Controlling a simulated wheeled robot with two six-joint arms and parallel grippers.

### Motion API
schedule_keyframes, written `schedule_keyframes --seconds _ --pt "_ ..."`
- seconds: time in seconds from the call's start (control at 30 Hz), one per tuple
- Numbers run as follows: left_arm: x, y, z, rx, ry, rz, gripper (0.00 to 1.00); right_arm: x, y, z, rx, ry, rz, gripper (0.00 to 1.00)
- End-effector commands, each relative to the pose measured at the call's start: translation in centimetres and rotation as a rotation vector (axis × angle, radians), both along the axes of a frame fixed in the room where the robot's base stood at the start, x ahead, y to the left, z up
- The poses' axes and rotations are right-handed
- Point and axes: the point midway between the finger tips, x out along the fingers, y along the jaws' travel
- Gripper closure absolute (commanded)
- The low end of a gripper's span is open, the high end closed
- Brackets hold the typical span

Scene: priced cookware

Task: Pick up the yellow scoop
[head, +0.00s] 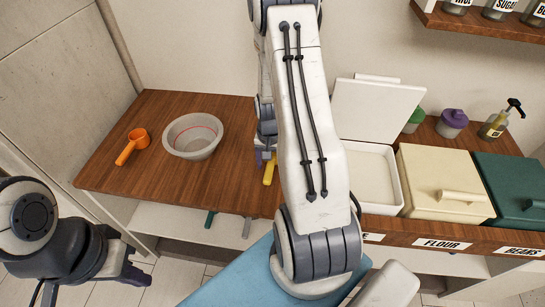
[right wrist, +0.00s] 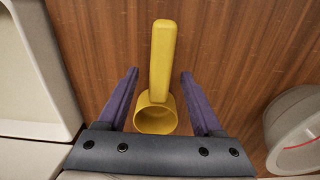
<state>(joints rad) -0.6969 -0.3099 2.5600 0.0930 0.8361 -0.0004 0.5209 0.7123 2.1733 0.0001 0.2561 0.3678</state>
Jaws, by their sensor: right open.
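The yellow scoop (right wrist: 160,70) lies on the wooden counter. In the right wrist view its handle points away and its round cup is near the gripper base. My right gripper (right wrist: 159,74) is open, with one purple finger on each side of the scoop and a visible gap to it on both sides. In the head view only a short yellow part of the scoop (head: 270,169) shows beside my right arm, which hides the rest and most of that gripper. My left gripper (head: 126,272) is low at the left, away from the scoop; its finger opening is not clear.
A grey bowl (head: 180,145) and an orange scoop (head: 137,136) stand left on the counter (head: 110,176). A white bin (head: 400,187) with its lid raised, a cream bin (head: 440,167) and a green bin (head: 510,175) are at the right. A shelf (head: 480,22) hangs above.

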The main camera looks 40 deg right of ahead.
Motion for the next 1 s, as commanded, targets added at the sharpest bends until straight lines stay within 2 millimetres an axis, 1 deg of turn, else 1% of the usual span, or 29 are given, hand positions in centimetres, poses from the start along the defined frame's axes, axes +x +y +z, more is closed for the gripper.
schedule_keyframes --seconds 0.2,0.27,0.3,0.37,0.4,0.77,0.87,1.0 --pt "0.0 0.0 0.0 0.0 0.0 0.0 1.0 0.0 0.0 -0.1 -0.001 -0.001 0.0 0.32" --pt "0.0 0.0 0.0 0.0 0.0 0.0 1.0 0.0 0.0 -0.1 -0.001 -0.001 0.0 0.55" --pt "0.0 0.0 0.0 0.0 0.0 0.0 1.0 0.0 0.0 -0.1 -0.001 -0.001 0.0 0.71" --pt "0.0 0.0 0.0 0.0 0.0 0.0 1.0 0.0 0.0 -0.1 0.0 0.0 0.0 0.94" --pt "0.0 0.0 0.0 0.0 0.0 0.0 1.0 0.0 0.0 -0.1 0.0 0.0 0.0 1.0" --pt "0.0 0.0 0.0 0.0 0.0 0.0 1.0 0.0 0.0 0.1 -0.001 -0.001 -0.001 1.0" --pt "0.0 0.0 -0.1 0.0 0.0 0.0 1.0 0.0 0.0 0.5 -0.001 -0.002 -0.001 1.0" --pt "0.0 0.0 -0.3 0.0 0.0 0.0 1.0 0.1 -0.1 1.8 -0.002 -0.004 -0.001 1.0"
